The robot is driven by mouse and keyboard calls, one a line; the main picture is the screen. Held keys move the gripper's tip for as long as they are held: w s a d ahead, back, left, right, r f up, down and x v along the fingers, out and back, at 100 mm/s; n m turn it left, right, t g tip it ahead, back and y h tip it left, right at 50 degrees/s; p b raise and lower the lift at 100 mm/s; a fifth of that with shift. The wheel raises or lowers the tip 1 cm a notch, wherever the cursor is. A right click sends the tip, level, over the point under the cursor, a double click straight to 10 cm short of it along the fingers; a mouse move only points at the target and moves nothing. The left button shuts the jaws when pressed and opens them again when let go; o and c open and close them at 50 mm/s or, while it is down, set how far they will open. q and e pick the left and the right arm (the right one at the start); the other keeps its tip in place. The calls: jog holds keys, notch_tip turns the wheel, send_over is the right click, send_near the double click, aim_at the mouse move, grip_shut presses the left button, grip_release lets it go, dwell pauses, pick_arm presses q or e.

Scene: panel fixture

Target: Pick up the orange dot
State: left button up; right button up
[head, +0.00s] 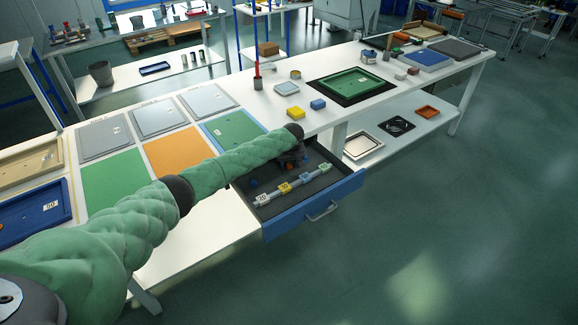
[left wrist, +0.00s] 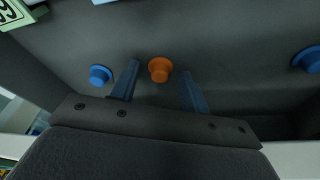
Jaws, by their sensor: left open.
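The orange dot (left wrist: 160,68) is a small round peg-like piece on the dark floor of the open blue drawer (head: 316,208). In the left wrist view it shows just past and between the fingertips of my left gripper (left wrist: 158,80), which is open and empty. In the head view my left gripper (head: 292,158) is down over the back of the drawer, and the orange dot is too small or hidden to make out clearly there. My right gripper is in neither view.
A blue dot (left wrist: 100,74) lies left of the left finger, and another blue dot (left wrist: 308,59) lies at the far right. A rail with numbered tags (head: 295,184) crosses the drawer. The white bench (head: 190,205) surrounds it, with coloured panels and trays on top.

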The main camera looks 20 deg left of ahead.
pick_arm(q)
jog(key=c, duration=1)
grip_shut()
jog(key=shift+r, duration=0.1)
